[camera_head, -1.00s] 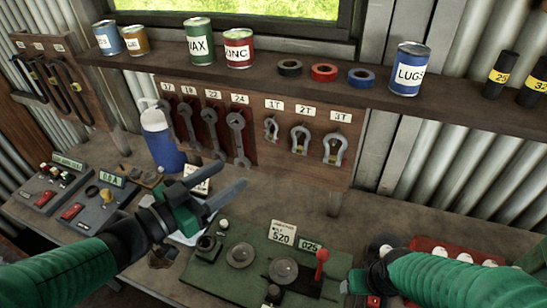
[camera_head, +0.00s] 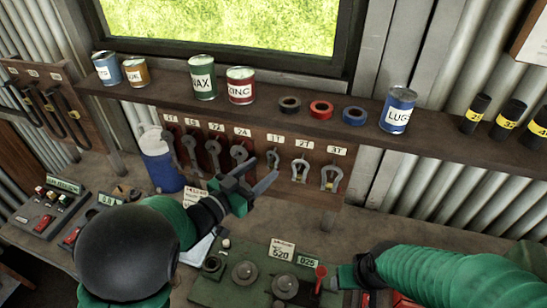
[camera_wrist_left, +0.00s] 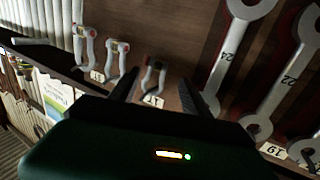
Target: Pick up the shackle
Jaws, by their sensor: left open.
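Three shackles hang in a row on the brown wall board, under labels 1T, 2T and 3T. The 1T shackle (camera_head: 273,159) is the smallest, the 2T shackle (camera_head: 300,171) is in the middle, and the 3T shackle (camera_head: 331,178) is on the right. My left gripper (camera_head: 263,173) is open and empty, in front of the board by the 1T shackle. In the left wrist view the 1T shackle (camera_wrist_left: 152,76) shows between the open fingers, apart from them as far as I can tell. My right gripper (camera_head: 336,281) is low by the green machine; its jaws are unclear.
Wrenches (camera_head: 213,150) hang left of the shackles. The shelf (camera_head: 270,113) above holds cans and tape rolls. A blue bottle (camera_head: 160,165) stands on the bench at left. A green machine (camera_head: 250,295) with a red-knobbed lever (camera_head: 320,272) sits below.

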